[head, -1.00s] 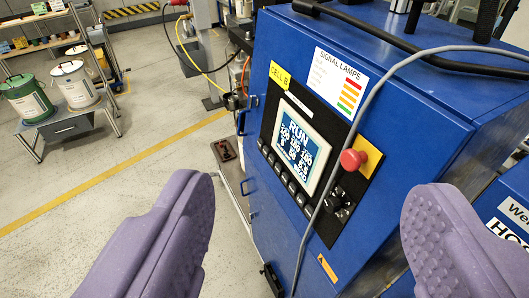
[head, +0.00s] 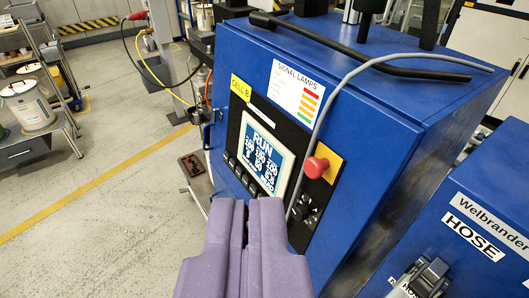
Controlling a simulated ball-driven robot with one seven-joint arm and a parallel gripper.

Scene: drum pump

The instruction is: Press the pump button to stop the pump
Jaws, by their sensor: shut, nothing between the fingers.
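The blue control cabinet (head: 385,110) fills the middle and right of the view. Its tilted black panel holds a lit screen (head: 266,153) reading "RUN" with rows of numbers. A red mushroom button (head: 316,167) sits on a yellow plate right of the screen. My purple gripper (head: 246,203) is shut and empty in front of the panel's lower edge, left of and below the red button. I see no contact with the panel.
A grey cable (head: 318,120) hangs across the panel between screen and red button. A black hose (head: 350,47) lies on top. A "HOSE" cabinet (head: 470,220) with a metal latch stands at right. A shelf with buckets (head: 28,105) is far left. Floor at left is clear.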

